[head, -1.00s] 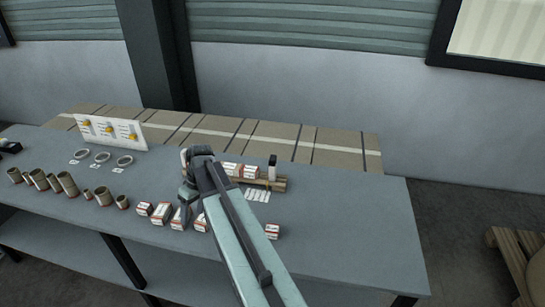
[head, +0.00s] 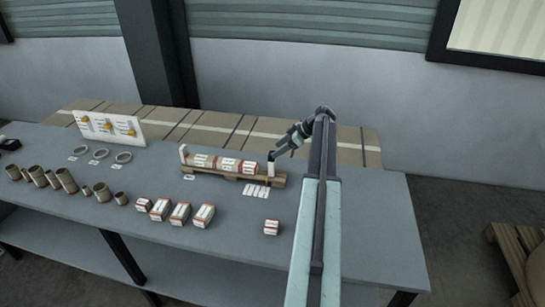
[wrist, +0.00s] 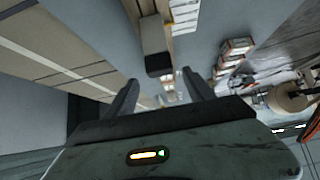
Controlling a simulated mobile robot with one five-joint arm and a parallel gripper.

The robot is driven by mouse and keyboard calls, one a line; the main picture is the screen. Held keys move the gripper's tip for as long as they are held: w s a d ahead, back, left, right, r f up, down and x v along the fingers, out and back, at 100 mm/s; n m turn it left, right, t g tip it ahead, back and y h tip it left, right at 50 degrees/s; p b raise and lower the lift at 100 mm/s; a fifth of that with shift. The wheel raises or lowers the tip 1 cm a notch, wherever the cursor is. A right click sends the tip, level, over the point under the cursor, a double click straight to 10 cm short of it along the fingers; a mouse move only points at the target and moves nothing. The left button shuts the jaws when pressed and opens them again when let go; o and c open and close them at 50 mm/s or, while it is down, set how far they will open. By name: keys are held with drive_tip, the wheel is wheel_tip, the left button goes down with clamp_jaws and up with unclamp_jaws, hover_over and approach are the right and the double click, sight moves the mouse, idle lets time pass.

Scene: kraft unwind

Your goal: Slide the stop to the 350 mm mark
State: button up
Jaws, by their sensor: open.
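The stop, a pale upright block with a dark top (wrist: 157,62), shows in the wrist view just ahead of my open fingers. In the head view it is at the right end of a wooden rail (head: 228,175), mostly hidden by my gripper (head: 275,154). My gripper is open and empty, and its fingertips are close to the stop; I cannot tell whether they touch. White boxes with red trim (head: 228,164) stand in a row on the rail, with a white end post (head: 183,154) at the left. No 350 mm mark is legible.
White labels (head: 256,190) lie in front of the rail's right part. Several boxes (head: 180,213) and cardboard tubes (head: 66,181) stand along the front of the grey table (head: 380,225). The right side of the table is clear.

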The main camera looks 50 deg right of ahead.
sight(272, 164)
drive_tip(key=b+x, duration=0.2)
drive_tip(key=x, duration=0.2)
drive_tip(key=shift+s+d+f, duration=0.1)
drive_tip(key=shift+f, duration=0.1)
drive_tip(key=shift+w+f, duration=0.15)
drive_tip(key=shift+w, duration=0.2)
drive_tip(key=shift+c, duration=0.3)
clamp_jaws()
